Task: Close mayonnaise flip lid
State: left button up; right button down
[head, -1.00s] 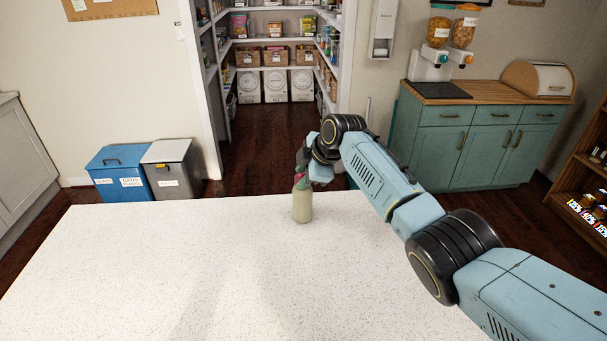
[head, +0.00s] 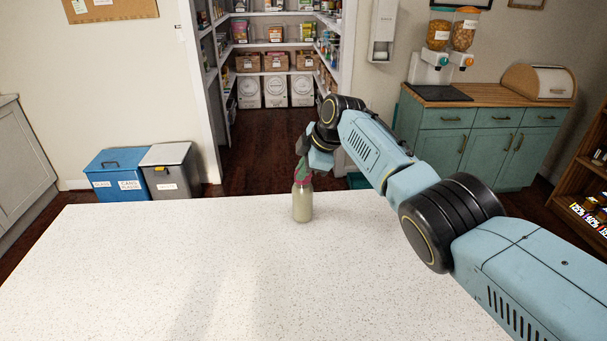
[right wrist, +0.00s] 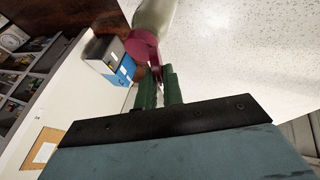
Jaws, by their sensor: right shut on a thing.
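The mayonnaise bottle (head: 303,207) stands upright near the far edge of the white speckled table (head: 200,270). It is pale, with a pink-red cap that shows best in the right wrist view (right wrist: 140,43). My right gripper (head: 302,172) is right above the bottle, at its top. In the right wrist view its green fingers (right wrist: 159,78) are close together at the cap, with a narrow pinkish piece between them. I take this piece to be part of the flip lid; how far the lid is open is hard to tell. My left gripper is not in view.
The rest of the table top is clear. Blue and grey bins (head: 120,172) stand on the floor beyond the table at the left. A teal cabinet (head: 475,150) stands at the back right, and pantry shelves (head: 275,70) are at the back middle.

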jog(key=c, duration=1.5)
grip_release()
jog(key=v, duration=1.3)
jog(key=shift+r, duration=0.2)
